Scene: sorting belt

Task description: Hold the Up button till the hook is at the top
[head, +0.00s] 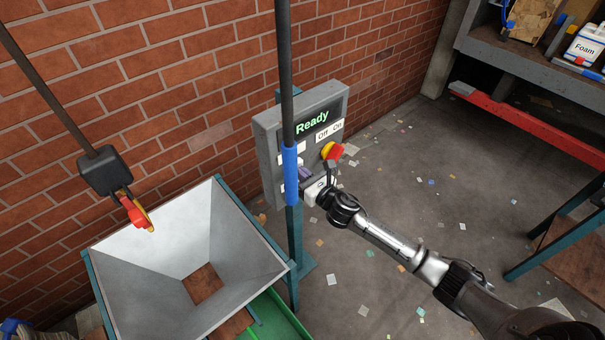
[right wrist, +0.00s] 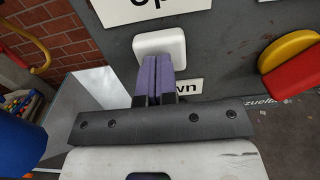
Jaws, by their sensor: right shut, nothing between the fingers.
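The grey control panel (head: 268,150) stands by the brick wall, its display reading "Ready". In the right wrist view a white button (right wrist: 160,43) sits below a cut-off label (right wrist: 150,8) that seems to read "Up". A label ending in "wn" (right wrist: 188,87) is partly hidden by my fingers. My right gripper (head: 306,172) is shut and empty. Its purple fingertips (right wrist: 157,62) overlap the button's lower part; I cannot tell whether they press it. The red hook (head: 131,210) with a yellow latch hangs from a dark block (head: 105,171) at the left. My left gripper is not visible.
A red and yellow knob (head: 332,152) is on the panel, close right of my right gripper. A metal hopper (head: 150,250) is below the hook. Scraps litter the floor.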

